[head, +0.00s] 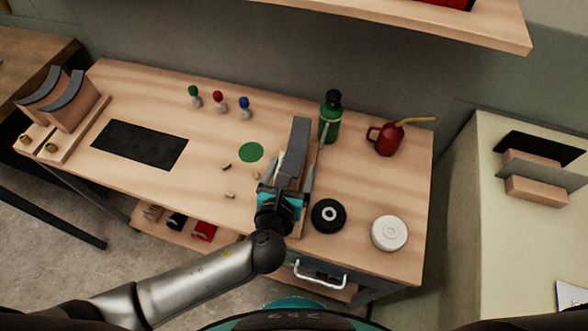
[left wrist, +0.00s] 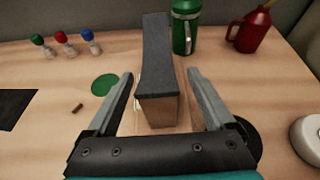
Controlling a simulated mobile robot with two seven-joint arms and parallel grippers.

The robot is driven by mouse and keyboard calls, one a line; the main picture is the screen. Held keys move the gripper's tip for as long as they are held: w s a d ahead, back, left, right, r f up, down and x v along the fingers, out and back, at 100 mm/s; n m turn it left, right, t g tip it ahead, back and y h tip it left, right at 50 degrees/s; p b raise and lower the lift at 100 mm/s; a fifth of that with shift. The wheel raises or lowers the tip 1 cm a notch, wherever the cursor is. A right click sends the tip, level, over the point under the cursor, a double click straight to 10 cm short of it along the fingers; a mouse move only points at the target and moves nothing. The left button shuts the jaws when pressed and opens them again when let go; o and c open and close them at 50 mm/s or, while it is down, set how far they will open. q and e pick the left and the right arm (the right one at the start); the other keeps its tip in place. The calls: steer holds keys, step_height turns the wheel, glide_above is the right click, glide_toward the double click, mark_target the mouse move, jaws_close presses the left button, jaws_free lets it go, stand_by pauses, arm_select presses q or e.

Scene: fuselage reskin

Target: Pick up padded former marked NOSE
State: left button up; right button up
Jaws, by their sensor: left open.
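A wooden former with a dark grey padded top (head: 298,145) stands on the workbench, right of the green disc. In the left wrist view the former (left wrist: 158,75) fills the middle, its wooden end face toward me. No NOSE marking is legible. My left gripper (head: 294,172) is open, with one finger on each side of the former's near end. In the left wrist view its fingers (left wrist: 160,88) show gaps to the wood on both sides. My right gripper is not in view.
A green bottle (head: 330,116) and red can (head: 386,138) stand behind and right of the former. A black roll (head: 328,215) and white roll (head: 389,233) lie nearby. Two padded formers (head: 65,98) sit in a rack at left.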

mark_target(294, 159)
arm_select(q)
steer(key=b+x, duration=0.1)
steer(key=x, duration=0.3)
steer(key=shift+w+a, duration=0.1)
steer(key=shift+w, duration=0.1)
steer(key=shift+r, duration=0.1)
steer(key=shift+c, duration=0.3)
jaws_close()
stand_by(0.4)
